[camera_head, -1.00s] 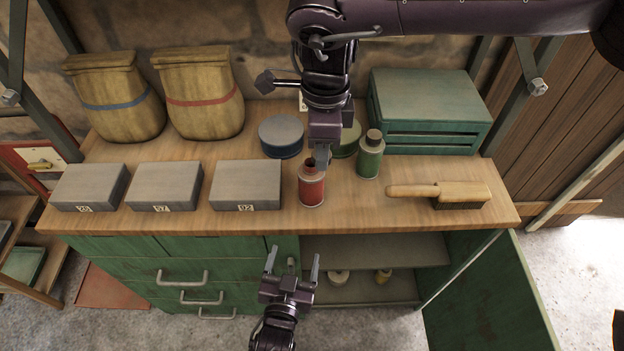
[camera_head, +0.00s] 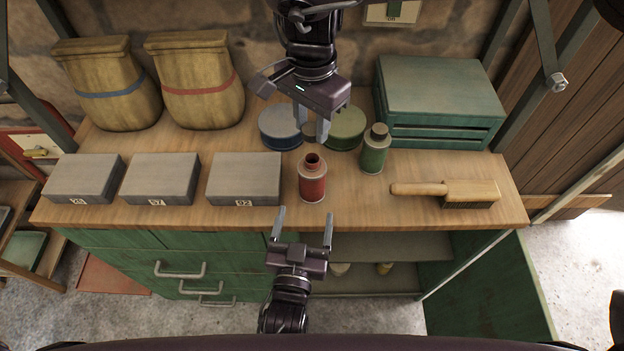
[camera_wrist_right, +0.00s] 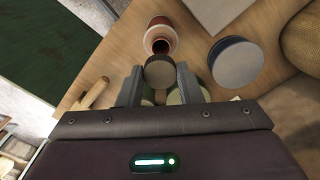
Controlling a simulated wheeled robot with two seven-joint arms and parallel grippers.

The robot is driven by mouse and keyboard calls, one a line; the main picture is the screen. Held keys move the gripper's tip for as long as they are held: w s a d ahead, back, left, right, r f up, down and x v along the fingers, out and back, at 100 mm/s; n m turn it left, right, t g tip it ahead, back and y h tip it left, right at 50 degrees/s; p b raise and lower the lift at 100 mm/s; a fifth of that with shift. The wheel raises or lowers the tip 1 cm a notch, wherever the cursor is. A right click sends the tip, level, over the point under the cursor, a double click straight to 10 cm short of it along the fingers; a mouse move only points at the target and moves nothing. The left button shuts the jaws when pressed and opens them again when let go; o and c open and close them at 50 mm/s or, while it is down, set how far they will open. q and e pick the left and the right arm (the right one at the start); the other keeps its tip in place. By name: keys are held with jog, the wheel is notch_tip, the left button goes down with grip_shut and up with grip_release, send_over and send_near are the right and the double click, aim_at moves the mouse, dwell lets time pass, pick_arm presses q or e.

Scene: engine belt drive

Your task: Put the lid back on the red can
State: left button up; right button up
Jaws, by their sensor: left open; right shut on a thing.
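The red can (camera_head: 312,180) stands upright near the front of the bench, its dark mouth open. It also shows in the right wrist view (camera_wrist_right: 159,40). My right gripper (camera_head: 312,128) is above the bench, behind the can in the head view. In the right wrist view it (camera_wrist_right: 160,82) is shut on a round, dark brownish lid (camera_wrist_right: 160,72), apart from the can and just below its mouth in the picture. The lid cannot be made out in the head view. My left gripper (camera_head: 303,218) is open and empty in front of the bench edge, below the can in the picture.
A capped green can (camera_head: 375,152) stands right of the red can. Blue (camera_head: 280,128) and green (camera_head: 346,128) round tins stand behind. A grey block (camera_head: 244,180) is left, a brush (camera_head: 450,190) right. A green crate (camera_head: 440,95) and sacks (camera_head: 195,85) line the back.

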pick_arm(q)
jog(key=w, duration=0.4)
jog(key=w+d, duration=0.1)
jog(key=w, duration=0.3)
jog(key=w+d, duration=0.1)
jog(key=w, duration=0.2)
jog(key=shift+w, duration=0.4)
pick_arm(e)
jog(key=shift+w, duration=0.2)
pick_arm(q)
jog(key=shift+c, duration=0.5)
jog(key=c, duration=1.4)
jog(key=shift+a, duration=0.1)
pick_arm(e)
send_over(312, 159)
jog(key=shift+f, duration=2.55)
jog(key=shift+f, duration=0.9)
jog(key=shift+f, duration=0.5)
